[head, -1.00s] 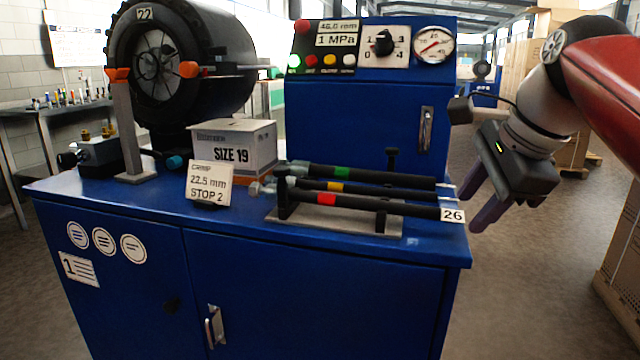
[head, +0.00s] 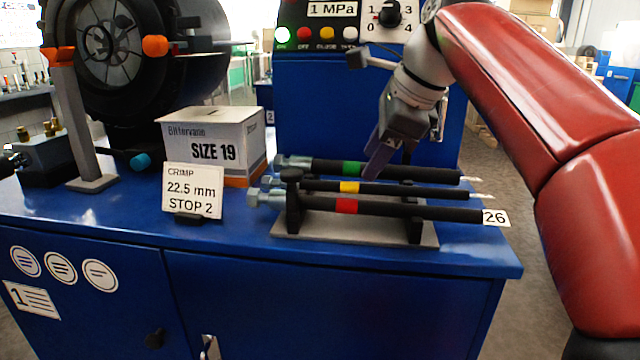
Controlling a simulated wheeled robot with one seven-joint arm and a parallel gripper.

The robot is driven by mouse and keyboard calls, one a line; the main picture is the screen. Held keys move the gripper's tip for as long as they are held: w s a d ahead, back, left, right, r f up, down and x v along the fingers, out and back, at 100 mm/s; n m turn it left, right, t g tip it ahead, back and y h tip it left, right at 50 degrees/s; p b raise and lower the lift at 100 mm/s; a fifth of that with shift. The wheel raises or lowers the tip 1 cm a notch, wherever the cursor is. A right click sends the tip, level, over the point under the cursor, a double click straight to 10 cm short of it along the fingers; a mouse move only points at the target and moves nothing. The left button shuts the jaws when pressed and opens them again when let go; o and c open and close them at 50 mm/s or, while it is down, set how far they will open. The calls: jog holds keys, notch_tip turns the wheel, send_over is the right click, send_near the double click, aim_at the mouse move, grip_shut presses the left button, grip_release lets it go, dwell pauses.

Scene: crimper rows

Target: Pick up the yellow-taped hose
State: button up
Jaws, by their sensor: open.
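Three black hoses with metal end fittings lie side by side on a grey rack (head: 350,243) on the blue cabinet top. The yellow-taped hose (head: 395,189) is the middle one, with its yellow band (head: 349,187) left of centre. The green-taped hose (head: 420,174) lies behind it and the red-taped hose (head: 435,211) in front. My gripper (head: 374,172) points down over the hoses, just right of the green and yellow bands. Its fingers are open and look empty. They overlap the green-taped hose in the picture; I cannot tell their exact height above the yellow-taped hose.
A SIZE 19 box (head: 212,142) and a CRIMP 22.5 mm sign (head: 193,190) stand left of the rack. The black crimper (head: 150,60) is at the back left. A blue control cabinet (head: 315,100) rises behind the hoses. The cabinet top's front strip is clear.

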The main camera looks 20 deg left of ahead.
aim_at(361, 184)
jog(key=x, duration=0.1)
jog(key=b+x, duration=0.1)
jog(key=x, duration=0.3)
jog(key=shift+d+f+b, duration=0.25)
jog(key=shift+d+b, duration=0.05)
jog(key=shift+b, duration=0.05)
grip_shut()
